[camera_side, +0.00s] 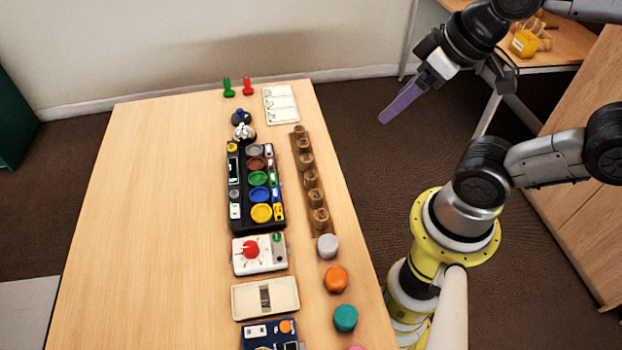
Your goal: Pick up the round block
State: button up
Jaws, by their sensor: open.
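Several round blocks stand in a row along the right side of the table. They are a grey block (327,246), an orange block (336,279), a teal block (345,318) and a pink block (357,347) cut off by the bottom edge. Which one is the task's round block I cannot tell. My gripper (402,103) is at the upper right, off the table's right edge and well away from the blocks. It is open, with a long purple finger pointing down and left. Nothing shows between its fingers.
The wooden table (150,220) is bare on its left side. A black tray (240,217) of coloured discs, a white box with a red knob (251,250), a cream switch panel (265,298) and a blue panel (257,334) line its middle. A brown rack (322,229) stands beside the tray.

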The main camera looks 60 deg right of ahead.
jog(key=n+g, duration=0.6)
jog(key=n, duration=0.9)
send_over(311, 175)
jog(key=f, duration=2.6)
jog(key=shift+w+d+f, duration=0.15)
jog(key=shift+w+d, duration=0.05)
jog(key=shift+w, duration=0.1)
jog(key=shift+s+a+f, duration=0.1)
jog(key=shift+s+f, duration=0.05)
jog(key=shift+f, duration=1.4)
jog(key=shift+s+a+f, duration=0.1)
jog(key=shift+f, duration=1.4)
